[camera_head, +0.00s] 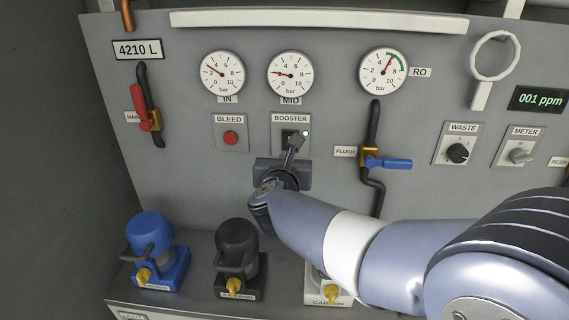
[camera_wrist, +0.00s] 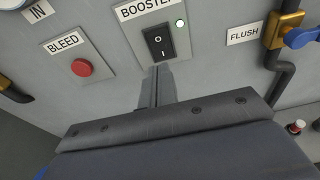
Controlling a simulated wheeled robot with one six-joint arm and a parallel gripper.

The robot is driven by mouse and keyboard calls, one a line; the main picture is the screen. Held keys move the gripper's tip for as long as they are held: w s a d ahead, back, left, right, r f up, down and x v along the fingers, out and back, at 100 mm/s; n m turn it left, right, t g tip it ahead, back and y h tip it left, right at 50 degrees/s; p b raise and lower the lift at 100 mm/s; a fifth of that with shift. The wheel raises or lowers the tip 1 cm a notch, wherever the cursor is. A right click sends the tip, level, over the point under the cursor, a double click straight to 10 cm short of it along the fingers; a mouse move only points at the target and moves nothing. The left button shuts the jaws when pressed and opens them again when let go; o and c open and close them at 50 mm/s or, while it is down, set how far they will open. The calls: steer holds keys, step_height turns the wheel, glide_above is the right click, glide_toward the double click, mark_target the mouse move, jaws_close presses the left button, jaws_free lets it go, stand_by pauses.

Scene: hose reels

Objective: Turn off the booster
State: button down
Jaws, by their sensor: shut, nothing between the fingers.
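The BOOSTER switch (camera_wrist: 157,42) is a black rocker on a light plate, marked O at the top and I at the bottom. In the head view, the rocker (camera_head: 287,134) is partly covered by my fingers. A small pale lamp (camera_wrist: 180,23) at its upper right looks lit; it also shows in the head view (camera_head: 305,133). My gripper (camera_wrist: 161,70) is shut and empty, with its tips just below the rocker's lower edge in the wrist view. It also shows in the head view (camera_head: 297,140). I cannot tell whether the tips touch the plate.
The red BLEED button (camera_head: 231,138) is left of the switch. The FLUSH valve with its blue handle (camera_head: 388,163) and dark pipe is to the right. Gauges (camera_head: 290,75) sit above. Blue (camera_head: 152,240) and black (camera_head: 238,247) filter housings stand on the ledge below.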

mark_target(289, 137)
steer(key=w+p, duration=0.1)
steer(key=w, duration=0.5)
steer(key=shift+w+d+p, duration=0.15)
steer(key=shift+w+p, duration=0.2)
steer(key=shift+w, duration=0.05)
steer(key=p, duration=0.2)
steer(key=shift+w+r+g+p, duration=0.25)
steer(key=shift+r+g+p, duration=0.05)
steer(key=shift+r, duration=0.05)
steer(key=shift+f+b, duration=0.3)
